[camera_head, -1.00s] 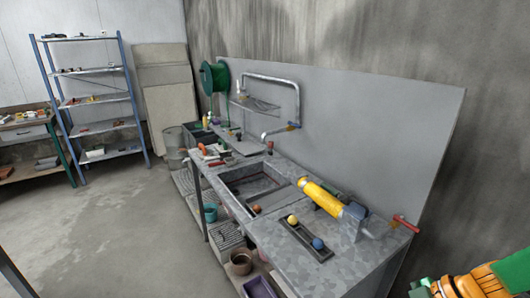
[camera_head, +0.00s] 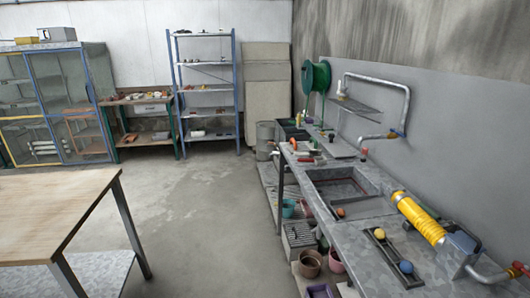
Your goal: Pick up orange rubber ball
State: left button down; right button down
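A small orange ball (camera_head: 340,212) sits at the near end of the sink basin (camera_head: 322,178) in the metal workbench, at the right of the head view. A yellow ball (camera_head: 379,233) and a blue ball (camera_head: 405,267) sit in a narrow dark tray (camera_head: 391,251) on the bench top, nearer to me. Neither of my grippers is in view. No arm is seen near the balls.
A yellow cylindrical tool (camera_head: 419,220) lies on the bench behind the tray. A faucet pipe (camera_head: 378,82) rises at the back. A wooden-topped table (camera_head: 45,210) stands at left. Open floor (camera_head: 205,225) lies between table and bench. Blue shelving (camera_head: 208,90) stands far back.

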aim_at(340, 212)
jog(key=i+j+z, duration=0.1)
jog(key=i+z, duration=0.4)
jog(key=i+j+z, duration=0.25)
jog(key=z, duration=0.25)
jog(key=i+j+z, duration=0.35)
jog(key=z, duration=0.15)
jog(key=i+j+z, duration=0.2)
jog(key=j+z, duration=0.3)
jog(key=i+j+z, duration=0.15)
jog(key=j+z, duration=0.85)
jog(key=j, duration=0.2)
jog(key=k+j+z, duration=0.1)
jog(key=j+z, duration=0.4)
jog(key=k+j+z, duration=0.2)
jog(key=j+z, duration=0.3)
jog(key=j, duration=0.15)
